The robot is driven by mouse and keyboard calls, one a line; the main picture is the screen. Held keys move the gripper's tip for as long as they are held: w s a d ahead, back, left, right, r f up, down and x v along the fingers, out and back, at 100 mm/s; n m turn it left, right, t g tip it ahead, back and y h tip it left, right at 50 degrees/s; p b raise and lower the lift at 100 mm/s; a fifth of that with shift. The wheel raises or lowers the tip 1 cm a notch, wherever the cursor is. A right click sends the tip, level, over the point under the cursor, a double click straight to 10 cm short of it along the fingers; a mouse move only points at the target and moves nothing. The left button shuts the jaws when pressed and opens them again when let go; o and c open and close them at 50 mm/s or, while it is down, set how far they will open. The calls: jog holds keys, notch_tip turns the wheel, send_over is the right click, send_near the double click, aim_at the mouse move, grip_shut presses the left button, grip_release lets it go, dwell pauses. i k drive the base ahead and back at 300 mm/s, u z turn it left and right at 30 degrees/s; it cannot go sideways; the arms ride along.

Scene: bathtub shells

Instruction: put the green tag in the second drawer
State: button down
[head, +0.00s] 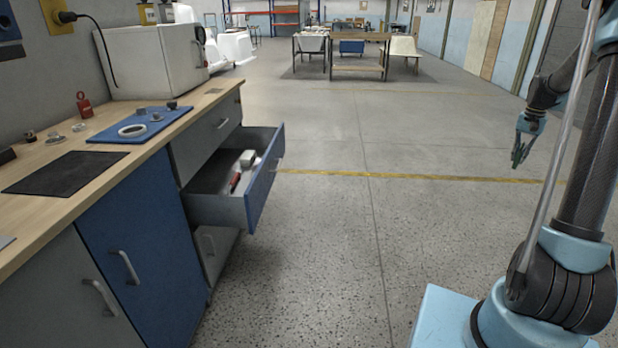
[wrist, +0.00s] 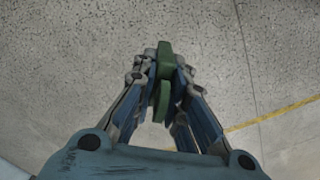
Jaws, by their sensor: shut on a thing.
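My gripper (wrist: 163,88) is shut on the green tag (wrist: 165,60), which stands edge-on between its fingers in the wrist view. In the head view my gripper (head: 519,158) hangs over the floor at the right, well away from the counter, with a little green at its tip. The second drawer (head: 262,190), blue-fronted, is pulled open below a closed grey top drawer (head: 212,128). Inside the open drawer lie a red thing (head: 235,182) and a pale block (head: 247,158).
The wooden counter (head: 95,182) holds a blue mat (head: 178,115) with small parts, a dark mat (head: 65,172), a red tag-like thing (head: 84,104) and a white box-shaped appliance (head: 155,60). Open floor lies between my arm and the drawer. Tables (head: 357,68) stand far back.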

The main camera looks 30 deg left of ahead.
aim_at(246, 179)
jog(key=u, duration=1.9)
jog(key=i, duration=1.45)
jog(key=u, duration=0.1)
